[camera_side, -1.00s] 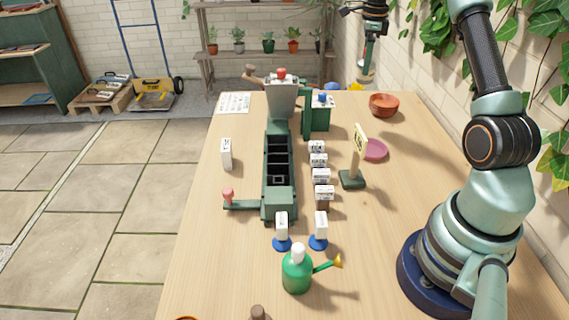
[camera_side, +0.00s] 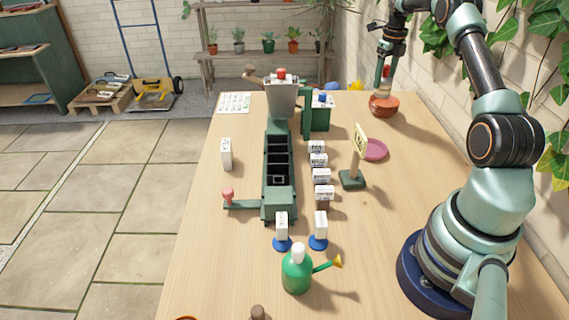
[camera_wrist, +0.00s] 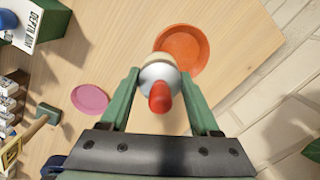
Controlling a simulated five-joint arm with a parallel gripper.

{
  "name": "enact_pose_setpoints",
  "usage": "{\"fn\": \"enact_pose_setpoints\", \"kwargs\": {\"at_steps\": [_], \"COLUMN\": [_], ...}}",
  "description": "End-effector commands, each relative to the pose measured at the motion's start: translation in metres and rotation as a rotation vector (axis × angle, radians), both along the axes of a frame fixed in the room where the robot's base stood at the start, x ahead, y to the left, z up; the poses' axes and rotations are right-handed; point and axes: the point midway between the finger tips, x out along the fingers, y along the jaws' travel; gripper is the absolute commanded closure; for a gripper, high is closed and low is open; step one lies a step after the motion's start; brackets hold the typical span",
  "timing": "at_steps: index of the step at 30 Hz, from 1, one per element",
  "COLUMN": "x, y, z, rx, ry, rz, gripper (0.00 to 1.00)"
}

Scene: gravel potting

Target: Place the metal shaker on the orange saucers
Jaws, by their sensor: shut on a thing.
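The metal shaker (camera_wrist: 158,78) shows in the wrist view with a silver body and a red top, between the two green fingers of my gripper (camera_wrist: 162,92). My gripper is shut on it. In the side view my gripper (camera_side: 383,80) is at the far right of the table, with the shaker low and small between the fingers. The orange saucers (camera_side: 384,109) form a round stack directly below it. In the wrist view the orange saucers (camera_wrist: 188,48) lie beyond the shaker, partly hidden by it. I cannot tell whether the shaker touches them.
A pink saucer (camera_side: 376,150) lies nearer, beside a sign on a green stand (camera_side: 352,180). A green box (camera_side: 318,115) and a dark green machine (camera_side: 279,165) stand to the left. Several white-labelled blocks line the table. The wall is close on the right.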

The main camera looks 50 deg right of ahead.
Motion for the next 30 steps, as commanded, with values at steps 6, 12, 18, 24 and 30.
{"fn": "enact_pose_setpoints", "kwargs": {"at_steps": [6,12,18,24,30], "x": [0.0,0.0,0.0,0.0,0.0], "y": [0.001,0.0,0.0,0.0,0.0], "z": [-0.03,-0.031,-0.034,-0.034,-0.033], "rx": [0.001,-0.002,0.0,0.0,0.0], "ry": [0.001,-0.002,-0.001,0.0,0.0], "rz": [0.001,0.002,0.002,0.002,0.002], "gripper": [0.99,0.99,0.99,0.07,0.07]}}
